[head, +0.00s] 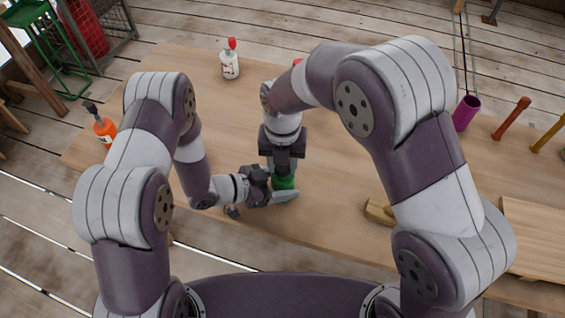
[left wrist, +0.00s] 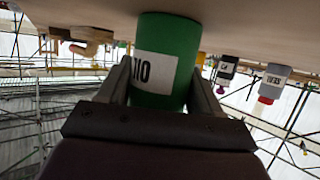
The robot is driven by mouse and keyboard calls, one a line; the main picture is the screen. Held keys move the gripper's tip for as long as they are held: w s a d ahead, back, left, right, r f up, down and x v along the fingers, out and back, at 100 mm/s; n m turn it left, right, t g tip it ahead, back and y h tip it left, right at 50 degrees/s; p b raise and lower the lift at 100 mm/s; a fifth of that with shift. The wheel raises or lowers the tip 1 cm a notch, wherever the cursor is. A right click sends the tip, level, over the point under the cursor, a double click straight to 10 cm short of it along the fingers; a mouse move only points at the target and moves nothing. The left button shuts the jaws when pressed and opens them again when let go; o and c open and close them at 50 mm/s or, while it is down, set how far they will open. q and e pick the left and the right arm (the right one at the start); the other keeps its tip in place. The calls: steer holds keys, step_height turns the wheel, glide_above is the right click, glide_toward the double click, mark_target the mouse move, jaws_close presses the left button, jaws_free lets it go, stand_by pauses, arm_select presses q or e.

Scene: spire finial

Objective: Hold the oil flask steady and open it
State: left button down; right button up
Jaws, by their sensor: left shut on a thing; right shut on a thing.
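The oil flask (head: 284,182) is green and stands near the front edge of the wooden table. In the left wrist view the green flask (left wrist: 165,60) fills the middle, with a white label whose dark letters appear upside down. My left gripper (head: 266,190) is shut around the flask's side, one finger on each side in the left wrist view (left wrist: 160,90). My right gripper (head: 283,168) comes down from above and is shut at the top of the flask. Its fingers hide the cap, so I cannot see whether the cap has turned.
A white bottle with a red cap (head: 230,66) and an orange bottle (head: 105,129) stand further back and left. A purple cup (head: 466,113) and a red tool (head: 511,118) are at the right. A wooden piece (head: 380,211) lies near the front edge.

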steer(key=shift+r, duration=0.25)
steer(key=shift+r, duration=2)
arm_select(q)
steer(key=shift+c, duration=0.5)
jaws_free()
steer(key=v, duration=1.2)
